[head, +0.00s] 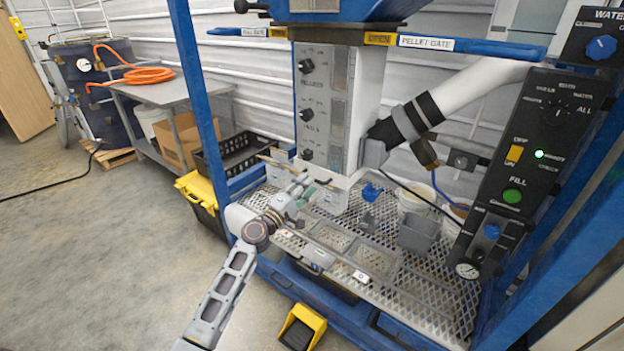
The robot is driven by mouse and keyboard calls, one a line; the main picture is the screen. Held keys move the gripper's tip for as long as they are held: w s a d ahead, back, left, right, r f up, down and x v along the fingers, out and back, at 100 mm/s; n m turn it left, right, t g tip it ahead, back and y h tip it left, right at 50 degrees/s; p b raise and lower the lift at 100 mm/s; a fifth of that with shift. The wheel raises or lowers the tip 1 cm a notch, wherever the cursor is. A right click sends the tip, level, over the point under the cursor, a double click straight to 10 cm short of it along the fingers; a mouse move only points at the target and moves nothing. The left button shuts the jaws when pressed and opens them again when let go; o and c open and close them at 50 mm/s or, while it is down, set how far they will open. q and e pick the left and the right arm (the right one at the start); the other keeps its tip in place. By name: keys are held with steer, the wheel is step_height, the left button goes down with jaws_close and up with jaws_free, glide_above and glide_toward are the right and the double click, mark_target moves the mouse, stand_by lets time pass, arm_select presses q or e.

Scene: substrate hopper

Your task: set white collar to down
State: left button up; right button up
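A white box-shaped collar (334,198) shows at the bottom of the white chute (322,100) in the head view, above the mesh deck. It looks like the white collar, though its exact edges are hard to make out. My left arm comes up from the lower left. My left gripper (303,188) is at the front left of the collar, close to its lower edge. Its fingers are small and blend with the pale parts behind, so I cannot tell whether they touch the collar or are open. My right gripper is out of view.
A metal mesh deck (425,290) lies below the chute, with grey bins (415,235) and white buckets on it. A black control panel (540,150) stands at right. Blue frame posts (200,90) flank the work area. A yellow pedal (302,326) is on the floor.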

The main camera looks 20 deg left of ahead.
arm_select(q)
steer(key=shift+x, duration=1.8)
steer(key=shift+w+d, duration=0.1)
steer(key=shift+w, duration=0.05)
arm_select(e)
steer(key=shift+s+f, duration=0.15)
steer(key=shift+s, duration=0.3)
arm_select(q)
steer(key=shift+r, duration=0.1)
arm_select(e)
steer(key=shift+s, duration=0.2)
arm_select(q)
jaws_close()
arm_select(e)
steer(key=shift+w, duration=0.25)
